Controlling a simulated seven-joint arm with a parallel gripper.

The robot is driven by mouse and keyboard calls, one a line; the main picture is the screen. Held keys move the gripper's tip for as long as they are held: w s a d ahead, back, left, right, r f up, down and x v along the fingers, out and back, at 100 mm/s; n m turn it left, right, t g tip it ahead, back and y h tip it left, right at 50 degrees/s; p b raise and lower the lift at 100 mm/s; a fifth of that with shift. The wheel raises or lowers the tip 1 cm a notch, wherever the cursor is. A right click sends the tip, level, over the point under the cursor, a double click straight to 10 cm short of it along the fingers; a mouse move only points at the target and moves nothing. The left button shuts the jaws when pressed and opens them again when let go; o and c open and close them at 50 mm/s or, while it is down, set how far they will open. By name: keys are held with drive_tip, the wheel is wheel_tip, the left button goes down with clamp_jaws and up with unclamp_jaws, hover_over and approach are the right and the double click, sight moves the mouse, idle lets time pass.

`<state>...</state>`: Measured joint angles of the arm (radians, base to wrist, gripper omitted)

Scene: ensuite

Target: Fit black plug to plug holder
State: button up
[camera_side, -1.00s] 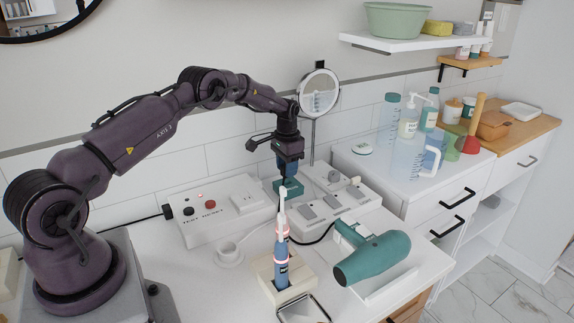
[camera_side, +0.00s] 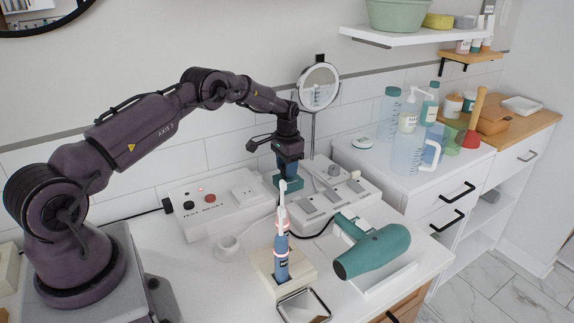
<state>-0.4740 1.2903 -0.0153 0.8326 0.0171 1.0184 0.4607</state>
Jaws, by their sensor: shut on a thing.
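My gripper (camera_side: 286,175) points down over a small teal block (camera_side: 289,185), which I take to be the plug holder, behind the toothbrush. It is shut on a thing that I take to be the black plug. The plug is small and hidden by the fingers and the toothbrush head, so I cannot tell whether it is inside the holder or just above it. A black cord (camera_side: 318,235) curves over the counter behind the toothbrush.
An upright electric toothbrush (camera_side: 281,255) in a cream stand (camera_side: 262,270) is in front of my gripper. A white test box (camera_side: 218,207) is to the left, a switched strip (camera_side: 325,205) to the right. A teal hair dryer (camera_side: 375,250) lies front right; a round mirror (camera_side: 318,86) stands behind.

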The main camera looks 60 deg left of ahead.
drive_tip(key=shift+f, duration=0.2)
drive_tip(key=o, duration=1.1)
